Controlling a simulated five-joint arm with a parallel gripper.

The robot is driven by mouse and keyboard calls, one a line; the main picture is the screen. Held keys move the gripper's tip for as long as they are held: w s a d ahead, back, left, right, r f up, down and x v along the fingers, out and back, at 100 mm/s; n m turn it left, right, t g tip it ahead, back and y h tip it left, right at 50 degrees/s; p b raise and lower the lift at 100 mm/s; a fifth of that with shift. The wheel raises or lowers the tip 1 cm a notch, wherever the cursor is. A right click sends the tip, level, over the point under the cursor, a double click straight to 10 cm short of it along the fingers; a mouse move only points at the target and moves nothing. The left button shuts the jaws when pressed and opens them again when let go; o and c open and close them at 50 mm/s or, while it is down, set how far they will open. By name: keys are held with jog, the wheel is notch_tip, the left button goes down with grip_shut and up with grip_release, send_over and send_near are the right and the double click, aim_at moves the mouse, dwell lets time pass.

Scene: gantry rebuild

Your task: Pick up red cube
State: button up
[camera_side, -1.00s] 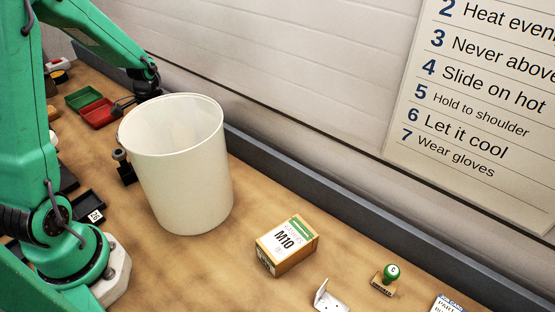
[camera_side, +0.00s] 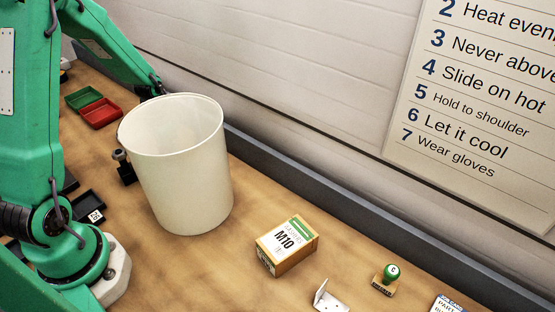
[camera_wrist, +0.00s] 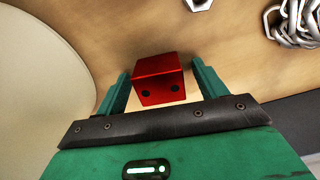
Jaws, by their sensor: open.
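The red cube (camera_wrist: 158,80) is shiny, with two dark dots on the face toward the camera. It shows in the wrist view on the wooden bench top, between the two green fingers of my gripper (camera_wrist: 160,88). The fingers stand apart, one on each side of the cube, with a gap visible at least on the left. I cannot tell how far down the fingers reach beside it. In the side view the cube and my gripper are hidden behind the white bucket (camera_side: 180,175).
The bucket's pale wall (camera_wrist: 40,90) fills the left of the wrist view. Metal chain links (camera_wrist: 298,22) lie at upper right, with a nut (camera_wrist: 198,4) at the top. A red tray (camera_side: 100,113), an M10 box (camera_side: 287,246) and a green-handled stamp (camera_side: 389,277) stand on the bench.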

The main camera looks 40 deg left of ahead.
jog(key=c, duration=1.2)
jog(key=shift+r, duration=0.15)
jog(key=shift+r, duration=4.9)
